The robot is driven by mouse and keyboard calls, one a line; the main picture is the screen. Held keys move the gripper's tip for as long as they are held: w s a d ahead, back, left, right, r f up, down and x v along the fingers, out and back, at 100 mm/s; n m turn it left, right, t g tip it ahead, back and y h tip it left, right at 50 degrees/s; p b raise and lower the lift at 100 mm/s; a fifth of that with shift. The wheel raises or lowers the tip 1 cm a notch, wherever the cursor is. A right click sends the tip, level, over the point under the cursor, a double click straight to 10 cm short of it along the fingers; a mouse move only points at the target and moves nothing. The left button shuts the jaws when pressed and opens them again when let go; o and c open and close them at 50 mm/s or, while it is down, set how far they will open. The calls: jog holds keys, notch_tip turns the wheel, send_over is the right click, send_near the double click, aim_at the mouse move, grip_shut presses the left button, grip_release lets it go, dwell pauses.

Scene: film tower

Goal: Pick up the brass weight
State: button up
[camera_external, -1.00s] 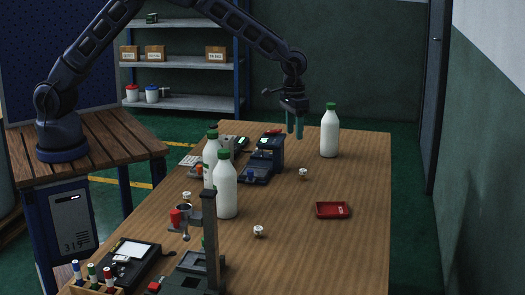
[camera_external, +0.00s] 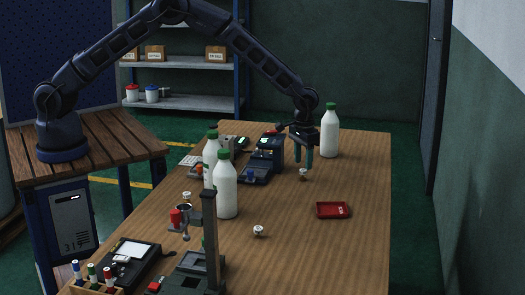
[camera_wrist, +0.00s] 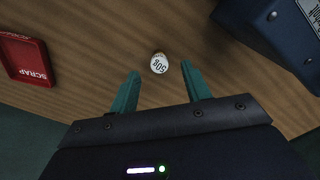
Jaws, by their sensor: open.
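A small round weight (camera_wrist: 159,63) with a white top marked "50g" stands on the table in the wrist view. In the external view this weight (camera_external: 303,174) is a small white-topped piece with a hint of brass colour at its side. My gripper (camera_external: 303,157) is above it, pointing down. In the wrist view my gripper (camera_wrist: 160,72) is open, with one teal finger at each side of the weight in the picture. The fingers appear higher than the weight and do not hold it. Similar small white-topped pieces stand nearer the camera (camera_external: 258,231) and at the left (camera_external: 187,196).
A dark blue device (camera_external: 268,150) stands just left of my gripper. A white bottle (camera_external: 330,135) stands behind it at the right, and two more bottles (camera_external: 226,190) stand at the left. A red SCRAP tray (camera_external: 325,211) lies front right. The table's right side is otherwise clear.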

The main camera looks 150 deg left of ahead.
aim_at(303, 170)
notch_tip(303, 170, down, 5)
jog(key=shift+r, duration=0.1)
jog(key=shift+c, duration=0.5)
grip_shut()
